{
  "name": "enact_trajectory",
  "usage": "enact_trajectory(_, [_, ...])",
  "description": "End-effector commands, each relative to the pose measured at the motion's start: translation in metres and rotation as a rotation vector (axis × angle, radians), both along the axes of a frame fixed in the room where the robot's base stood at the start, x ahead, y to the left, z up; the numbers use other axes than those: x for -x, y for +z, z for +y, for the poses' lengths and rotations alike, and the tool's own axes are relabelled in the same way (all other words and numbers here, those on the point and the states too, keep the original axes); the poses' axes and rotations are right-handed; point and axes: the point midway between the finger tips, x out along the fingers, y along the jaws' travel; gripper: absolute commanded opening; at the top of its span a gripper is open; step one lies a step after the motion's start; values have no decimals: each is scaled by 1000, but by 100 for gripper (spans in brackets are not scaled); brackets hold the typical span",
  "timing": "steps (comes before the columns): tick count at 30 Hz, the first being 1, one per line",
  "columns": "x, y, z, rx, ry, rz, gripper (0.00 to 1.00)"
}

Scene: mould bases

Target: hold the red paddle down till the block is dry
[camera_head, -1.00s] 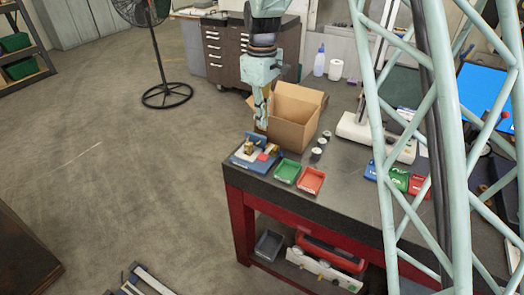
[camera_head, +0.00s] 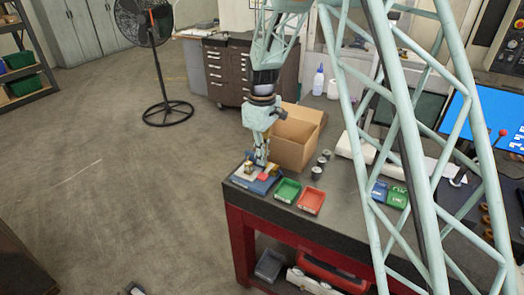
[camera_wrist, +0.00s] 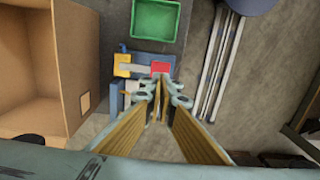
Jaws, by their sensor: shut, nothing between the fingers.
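The red paddle (camera_head: 264,176) is a small red pad on the blue fixture (camera_head: 240,182) at the near left corner of the bench. In the wrist view the red paddle (camera_wrist: 160,67) lies just beyond my fingertips. My gripper (camera_head: 262,162) points down over the fixture, close to the paddle, with its fingers shut and empty. The wrist view shows my gripper (camera_wrist: 160,92) with its two fingers brought together at the tips. I cannot tell whether the tips touch the paddle. A brass-coloured part (camera_head: 249,167) stands beside it on the fixture. I cannot make out the block or whether it is wet.
An open cardboard box (camera_head: 293,150) stands close behind my gripper. A green tray (camera_head: 288,190) and a red tray (camera_head: 311,201) sit right of the fixture. Small dark-topped pots (camera_head: 317,172) stand near them. The bench edge is just in front. A floor fan (camera_head: 163,60) is at the left.

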Motion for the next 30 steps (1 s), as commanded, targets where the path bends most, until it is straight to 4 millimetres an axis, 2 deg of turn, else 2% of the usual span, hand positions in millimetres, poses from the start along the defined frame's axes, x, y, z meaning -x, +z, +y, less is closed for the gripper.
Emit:
enact_trajectory(9, [1,-38,0,0,0,1,0])
enact_trajectory(15, [0,-51,0,0,0,0,0])
enact_trajectory(30, [0,-57,0,0,0,0,0])
